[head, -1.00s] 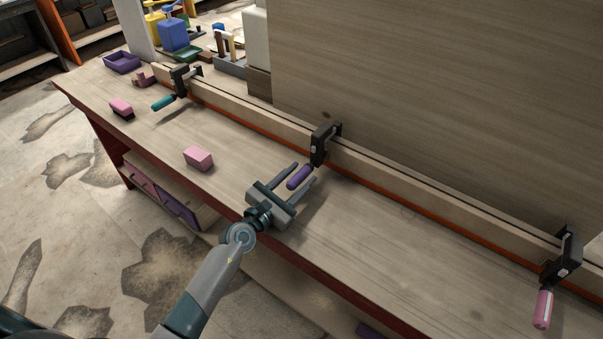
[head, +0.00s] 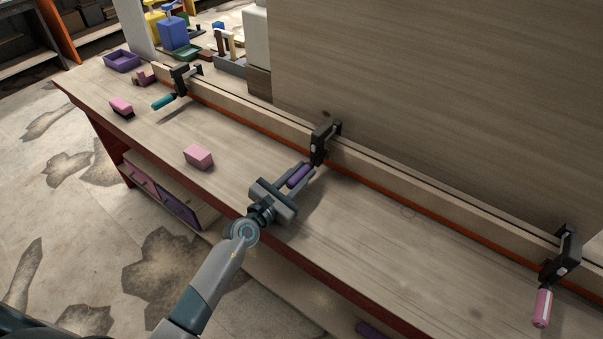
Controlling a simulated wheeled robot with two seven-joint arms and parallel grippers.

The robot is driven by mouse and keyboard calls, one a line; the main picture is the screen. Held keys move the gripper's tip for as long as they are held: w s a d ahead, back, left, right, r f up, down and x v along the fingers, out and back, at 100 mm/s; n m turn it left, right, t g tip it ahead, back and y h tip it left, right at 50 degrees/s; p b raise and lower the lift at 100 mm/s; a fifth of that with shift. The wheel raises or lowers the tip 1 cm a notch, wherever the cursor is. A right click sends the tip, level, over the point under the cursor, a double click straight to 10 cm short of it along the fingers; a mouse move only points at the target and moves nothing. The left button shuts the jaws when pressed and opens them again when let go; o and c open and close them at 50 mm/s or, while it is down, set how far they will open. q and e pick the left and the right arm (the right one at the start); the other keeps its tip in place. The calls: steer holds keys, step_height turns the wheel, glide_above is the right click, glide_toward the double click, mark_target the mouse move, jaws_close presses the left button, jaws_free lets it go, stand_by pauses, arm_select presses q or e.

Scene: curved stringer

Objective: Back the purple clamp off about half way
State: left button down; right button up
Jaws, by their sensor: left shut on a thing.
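The purple clamp is the middle one of three on the long wooden strip. Its dark frame (head: 320,143) grips the strip, and its purple handle (head: 298,176) points toward the front of the bench. My left gripper (head: 300,174) is shut on the purple handle, with the fingers on either side of it. The far finger is partly hidden behind the handle. My right gripper is not in view.
A teal-handled clamp (head: 181,82) sits at the left of the strip, a pink-handled clamp (head: 566,257) at the right. A pink block (head: 199,156), a pink-and-black block (head: 121,107) and a purple tray (head: 122,62) lie on the bench. A tall wooden panel (head: 440,90) rises behind.

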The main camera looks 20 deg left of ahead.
arm_select(q)
steer(key=shift+r+n+p, duration=0.1)
steer(key=shift+n+p, duration=0.7)
steer(key=shift+n, duration=0.5)
steer(key=shift+n+p, duration=0.8)
steer(key=shift+n, duration=1)
steer(key=c, duration=1.5)
jaws_free()
steer(key=shift+a, duration=0.1)
